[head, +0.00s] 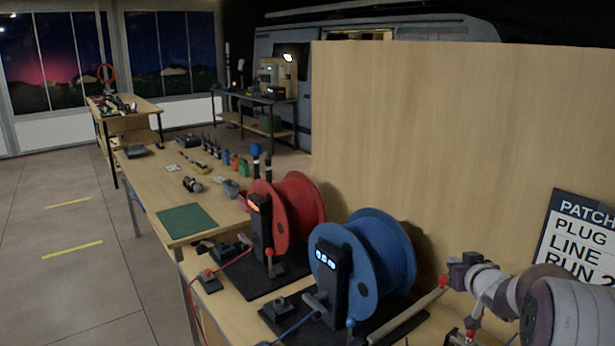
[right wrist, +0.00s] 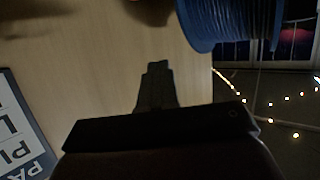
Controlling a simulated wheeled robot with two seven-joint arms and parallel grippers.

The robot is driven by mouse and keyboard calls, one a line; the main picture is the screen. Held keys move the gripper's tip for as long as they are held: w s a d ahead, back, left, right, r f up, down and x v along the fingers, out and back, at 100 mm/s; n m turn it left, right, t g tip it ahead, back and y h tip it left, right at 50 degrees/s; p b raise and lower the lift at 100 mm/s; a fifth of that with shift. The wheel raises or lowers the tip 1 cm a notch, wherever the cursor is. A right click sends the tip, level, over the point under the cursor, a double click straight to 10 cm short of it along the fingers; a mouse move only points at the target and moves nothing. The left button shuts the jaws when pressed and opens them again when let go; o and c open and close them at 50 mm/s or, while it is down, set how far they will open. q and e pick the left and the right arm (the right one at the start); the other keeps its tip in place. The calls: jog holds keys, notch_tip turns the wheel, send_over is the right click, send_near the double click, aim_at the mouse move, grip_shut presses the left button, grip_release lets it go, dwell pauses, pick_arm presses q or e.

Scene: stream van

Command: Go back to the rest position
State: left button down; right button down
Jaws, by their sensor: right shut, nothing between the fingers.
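My right arm comes in from the right edge of the head view. My right gripper (head: 459,272) is a dark shape at its end, in front of the wooden panel and to the right of the blue reel. In the right wrist view its fingers (right wrist: 157,72) are together with nothing between them. The blue cable reel (head: 372,255) stands on a black base and is apart from the gripper; it also shows at the top of the right wrist view (right wrist: 228,22). My left gripper is not in view.
A red cable reel (head: 298,212) stands beside the blue one. The tall wooden panel (head: 430,130) rises behind them, with a patch sign (head: 578,240) at the right. A green mat (head: 186,220) lies on the long table. Open floor (head: 60,260) is at the left.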

jog(key=s+a+f+g, duration=0.4)
jog(key=s+a, duration=0.2)
jog(key=s, duration=0.5)
jog(key=s+a+f+g, duration=0.4)
jog(key=s+a, duration=0.3)
jog(key=s, duration=0.4)
jog(key=s+a+f+g, duration=0.4)
jog(key=s+a+f, duration=0.1)
jog(key=s, duration=0.7)
jog(key=shift+a+f+g+y, duration=0.3)
jog(key=shift+a+y, duration=0.1)
jog(key=shift+a, duration=0.3)
